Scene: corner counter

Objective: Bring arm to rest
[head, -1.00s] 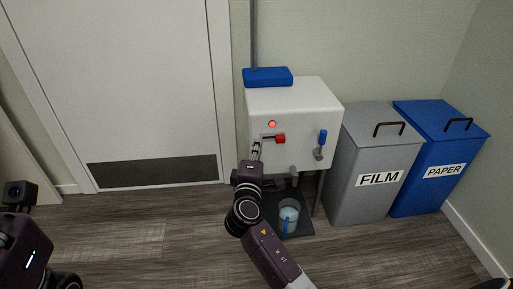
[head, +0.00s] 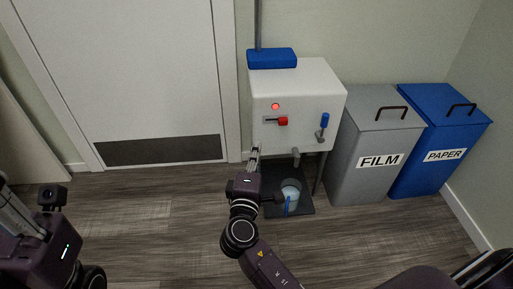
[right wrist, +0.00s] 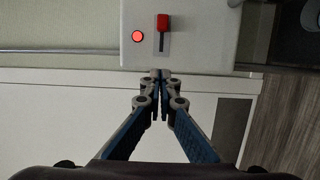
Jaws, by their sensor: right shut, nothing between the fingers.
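My right gripper (head: 255,152) is shut and empty. In the head view it points up toward the lower left edge of the white box (head: 320,82), below the red lever. In the right wrist view its fingertips (right wrist: 160,75) meet just below the box's edge in the picture, with nothing between them. The red lever (head: 283,121) sits beside a lit red lamp (head: 276,106); both also show in the right wrist view. My left gripper (head: 18,215) is partly in view at the left edge; its fingertips are cut off.
A bucket with bluish contents (head: 291,197) stands on a dark mat (head: 297,209) under the box. A blue-handled tap (head: 323,127) is on the box's front. A grey FILM bin (head: 371,155) and blue PAPER bin (head: 440,145) stand right. The floor before the door (head: 118,70) is clear.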

